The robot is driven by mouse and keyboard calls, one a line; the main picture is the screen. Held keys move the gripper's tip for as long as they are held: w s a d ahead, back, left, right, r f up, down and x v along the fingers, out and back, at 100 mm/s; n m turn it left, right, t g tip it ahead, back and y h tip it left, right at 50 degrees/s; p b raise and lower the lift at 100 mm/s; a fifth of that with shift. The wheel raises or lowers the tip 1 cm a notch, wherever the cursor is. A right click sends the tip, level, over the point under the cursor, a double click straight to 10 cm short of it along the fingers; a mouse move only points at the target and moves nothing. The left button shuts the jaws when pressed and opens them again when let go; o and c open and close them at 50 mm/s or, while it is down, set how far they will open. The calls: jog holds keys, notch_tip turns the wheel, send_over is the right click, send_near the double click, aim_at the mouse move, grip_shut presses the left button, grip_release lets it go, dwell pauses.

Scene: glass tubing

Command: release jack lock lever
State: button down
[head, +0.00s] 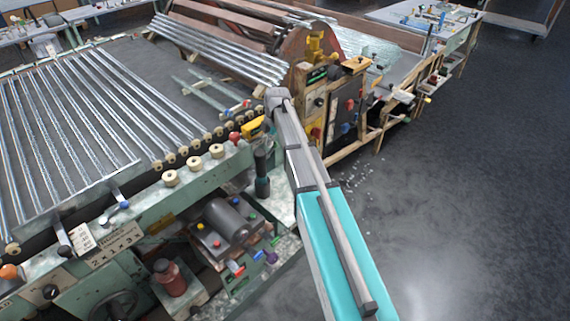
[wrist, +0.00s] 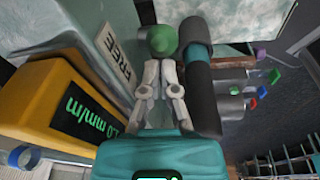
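In the wrist view, a lever with a round green knob (wrist: 162,40) stands at the upper middle. A white label reading FREE (wrist: 115,58) lies just left of it. My gripper (wrist: 160,66) points at the knob, its two pale fingers a narrow gap apart. Their tips overlap the knob's lower edge in the picture. I cannot tell whether they touch or grip it. The lever's shaft is hidden behind the fingers. In the head view my arm reaches to the machine's right end. I cannot make out the fingers or the green knob there.
A yellow readout box (wrist: 72,108) stands close left of my gripper; it also shows in the head view (head: 253,127). A dark cylinder with a teal band (wrist: 200,90) runs close along the right. Colored knobs (wrist: 262,92) lie further right. Open floor (head: 450,200) lies right of the machine.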

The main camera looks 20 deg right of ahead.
jog(key=s+a, duration=0.1)
jog(key=a, duration=0.1)
jog(key=s+a+f+b, duration=0.1)
jog(key=a, duration=0.1)
jog(key=shift+s+f, duration=0.15)
jog(key=shift+s, duration=0.05)
notch_tip(320, 180, up, 10)
jog(key=p, duration=0.9)
jog(key=s+d+r+m+h+p, duration=0.1)
jog(key=s+r+m+p, duration=0.1)
jog(key=s+m, duration=0.8)
jog(key=s+d+r+m+h+p, duration=0.1)
jog(key=s+r+m+p, duration=0.1)
jog(key=s+m, duration=0.9)
jog(key=shift+s+d+r+p, duration=0.3)
jog(key=shift+s+p, duration=0.5)
jog(key=shift+s, duration=1.05)
jog(key=shift+s+m, duration=0.55)
jog(key=shift+m, duration=0.15)
